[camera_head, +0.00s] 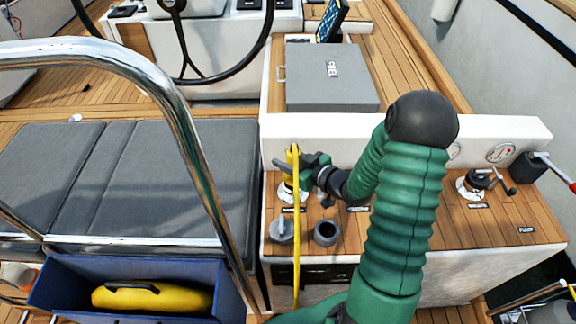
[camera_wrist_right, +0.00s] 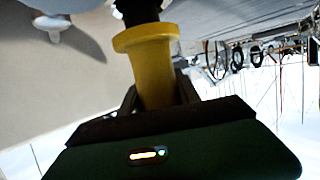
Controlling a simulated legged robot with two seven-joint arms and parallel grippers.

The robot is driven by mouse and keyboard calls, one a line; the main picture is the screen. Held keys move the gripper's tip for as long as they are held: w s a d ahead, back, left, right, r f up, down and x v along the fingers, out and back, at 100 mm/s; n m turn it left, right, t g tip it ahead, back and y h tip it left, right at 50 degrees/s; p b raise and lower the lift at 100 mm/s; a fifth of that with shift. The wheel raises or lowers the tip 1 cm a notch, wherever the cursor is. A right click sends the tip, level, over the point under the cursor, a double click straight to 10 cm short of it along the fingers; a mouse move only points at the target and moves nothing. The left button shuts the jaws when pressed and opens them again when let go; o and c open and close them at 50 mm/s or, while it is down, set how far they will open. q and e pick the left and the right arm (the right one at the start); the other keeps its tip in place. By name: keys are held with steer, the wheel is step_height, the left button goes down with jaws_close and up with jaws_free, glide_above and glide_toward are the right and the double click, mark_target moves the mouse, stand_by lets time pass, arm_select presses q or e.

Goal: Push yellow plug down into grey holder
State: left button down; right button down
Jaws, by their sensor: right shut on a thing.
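The yellow plug (camera_head: 290,160) stands roughly upright at a white round fitting (camera_head: 291,198) at the left of the wooden console top. A yellow cable (camera_head: 297,250) hangs from it over the console's front. My right gripper (camera_head: 304,168) is shut on the plug from the right. In the right wrist view the plug's flanged body (camera_wrist_right: 150,62) sits between the fingers, with a dark part beyond its flange. I cannot tell if the plug is still seated in the fitting. The grey holder (camera_head: 326,232), a round open cup, is empty, nearer and to the right. My left gripper is out of view.
A grey capped fitting (camera_head: 281,230) stands left of the holder. A white upright panel (camera_head: 510,130) runs behind. A winch-like handle (camera_head: 478,182) is at right. A chrome rail (camera_head: 185,130) arches at left, above grey cushions (camera_head: 70,175) and a blue bin (camera_head: 50,285).

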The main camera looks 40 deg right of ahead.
step_height(320, 180, up, 10)
steer(key=p, duration=0.4)
steer(key=shift+p, duration=0.3)
steer(key=shift+f, duration=0.1)
